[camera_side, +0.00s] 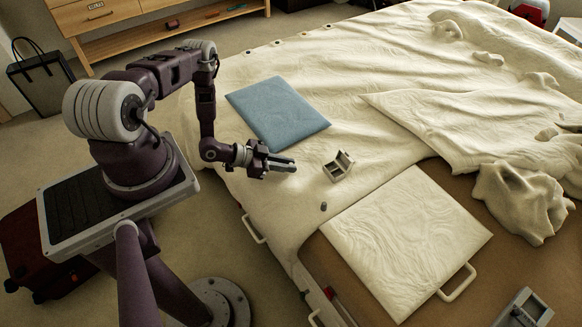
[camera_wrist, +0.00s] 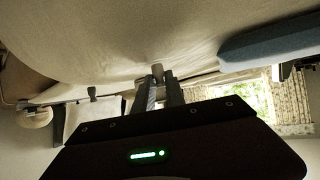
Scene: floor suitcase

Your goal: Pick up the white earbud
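A small grey piece (camera_side: 323,206) lies on the cream bedding in the side view. It is too small to tell whether it is the white earbud. A small pale open box (camera_side: 338,165) with a dark inside sits up and right of it. My gripper (camera_side: 284,164) is left of the box, empty, its fingers pointing right. In the wrist view the two fingers (camera_wrist: 164,92) stand apart with a gap between them. A small grey block (camera_wrist: 157,70) shows just past the fingertips; I cannot tell which object it is.
A blue pad (camera_side: 278,112) lies behind my gripper. A cream padded panel with a handle (camera_side: 407,242) lies front right on a brown surface. A crumpled cloth (camera_side: 522,200) lies at the right. Bedding around the small grey piece is clear.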

